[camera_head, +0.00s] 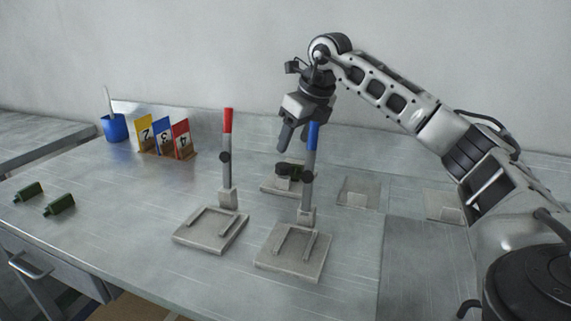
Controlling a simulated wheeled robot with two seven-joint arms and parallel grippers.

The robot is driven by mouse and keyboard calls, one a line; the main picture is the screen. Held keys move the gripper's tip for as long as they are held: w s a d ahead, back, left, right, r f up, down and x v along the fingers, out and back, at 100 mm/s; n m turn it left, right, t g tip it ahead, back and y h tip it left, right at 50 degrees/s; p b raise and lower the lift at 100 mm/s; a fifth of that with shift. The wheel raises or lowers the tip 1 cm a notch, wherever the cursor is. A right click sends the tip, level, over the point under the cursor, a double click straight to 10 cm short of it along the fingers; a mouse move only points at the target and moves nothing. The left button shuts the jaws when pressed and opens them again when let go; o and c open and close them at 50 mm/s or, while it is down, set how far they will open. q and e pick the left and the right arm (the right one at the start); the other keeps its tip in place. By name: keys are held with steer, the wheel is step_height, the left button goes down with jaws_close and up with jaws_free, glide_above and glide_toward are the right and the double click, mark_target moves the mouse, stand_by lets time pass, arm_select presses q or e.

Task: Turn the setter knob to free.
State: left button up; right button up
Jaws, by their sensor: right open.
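Two upright posts stand on grey base plates in the middle of the table. I cannot tell which of these is the setter knob, nor read any free mark. My right gripper (297,140) is open, pointing down behind the blue-topped post, which partly hides it. It is above a small dark green piece (290,170) on a plate behind that post, apart from it. My left gripper is not in view.
Numbered yellow, blue and red cards (164,137) stand in a holder at the back left, near a blue cup (115,127). Two green blocks (60,204) lie at the left edge. Flat plates (358,192) lie to the right.

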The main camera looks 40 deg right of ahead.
mark_target(284, 165)
steer(key=x, duration=0.7)
steer(key=shift+w+f, duration=0.25)
steer(key=shift+f, duration=0.1)
steer(key=c, duration=1)
